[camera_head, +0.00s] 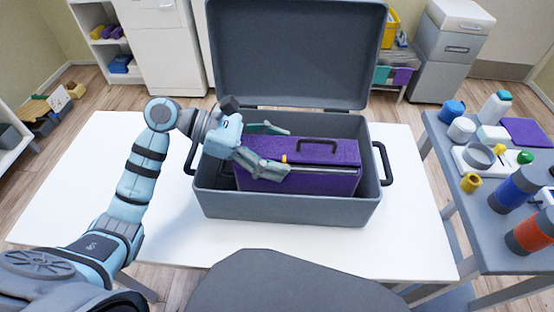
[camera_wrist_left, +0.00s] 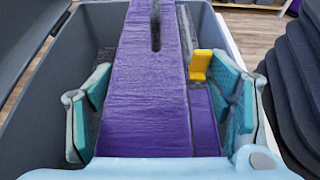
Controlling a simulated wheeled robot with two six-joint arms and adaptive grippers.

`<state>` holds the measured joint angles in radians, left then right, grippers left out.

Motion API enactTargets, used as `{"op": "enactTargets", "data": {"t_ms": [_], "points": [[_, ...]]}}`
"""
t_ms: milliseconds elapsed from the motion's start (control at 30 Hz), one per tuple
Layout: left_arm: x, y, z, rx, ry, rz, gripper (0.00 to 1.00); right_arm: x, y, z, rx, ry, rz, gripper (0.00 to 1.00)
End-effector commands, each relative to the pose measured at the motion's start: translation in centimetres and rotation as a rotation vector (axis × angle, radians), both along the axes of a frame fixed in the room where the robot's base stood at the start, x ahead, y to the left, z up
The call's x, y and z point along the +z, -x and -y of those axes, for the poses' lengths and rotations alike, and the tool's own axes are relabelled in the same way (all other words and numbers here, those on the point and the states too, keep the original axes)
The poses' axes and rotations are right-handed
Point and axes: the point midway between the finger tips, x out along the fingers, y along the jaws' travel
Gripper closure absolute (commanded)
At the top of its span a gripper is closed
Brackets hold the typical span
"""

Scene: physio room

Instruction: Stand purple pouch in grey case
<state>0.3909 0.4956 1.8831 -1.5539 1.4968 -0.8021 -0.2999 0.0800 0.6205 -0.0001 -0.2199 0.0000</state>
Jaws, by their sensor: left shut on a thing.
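The grey case (camera_head: 290,207) sits on the white table with its lid up at the back. The purple pouch (camera_head: 300,180) is inside the case, upright, with a dark handle on its top and a yellow tab. In the left wrist view the pouch (camera_wrist_left: 150,90) lies between the two teal fingers of my left gripper (camera_wrist_left: 165,110). The pouch's bottom is hidden by the case's front wall, so I cannot tell whether it touches the floor. My right gripper is not in view.
The white table (camera_head: 420,215) is clear around the case. At the right a grey side table (camera_head: 447,150) holds bottles, rolls and a tray. The case's side handle (camera_head: 383,163) sticks out right. A dark grey rounded thing (camera_head: 290,285) stands at the table's front edge.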

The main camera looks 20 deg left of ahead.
Motion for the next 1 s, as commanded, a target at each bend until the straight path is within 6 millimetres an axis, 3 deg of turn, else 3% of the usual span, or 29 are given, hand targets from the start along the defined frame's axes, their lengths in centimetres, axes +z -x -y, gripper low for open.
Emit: {"op": "enactTargets", "data": {"t_ms": [100,467,500,600,1000], "points": [[-2.2,0.0,0.0,0.001,0.002,-0.002,0.85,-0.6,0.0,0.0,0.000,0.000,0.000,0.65],[-2.7,0.0,0.0,0.001,0.001,0.002,0.85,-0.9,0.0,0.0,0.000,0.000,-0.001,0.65],[-2.7,0.0,0.0,0.001,0.000,0.000,0.22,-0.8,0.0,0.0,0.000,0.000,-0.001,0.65],[-2.6,0.0,0.0,0.000,0.000,0.000,0.07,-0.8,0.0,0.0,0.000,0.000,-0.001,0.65],[-2.2,0.0,0.0,0.000,0.000,-0.001,0.07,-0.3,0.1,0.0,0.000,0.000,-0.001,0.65]]}}
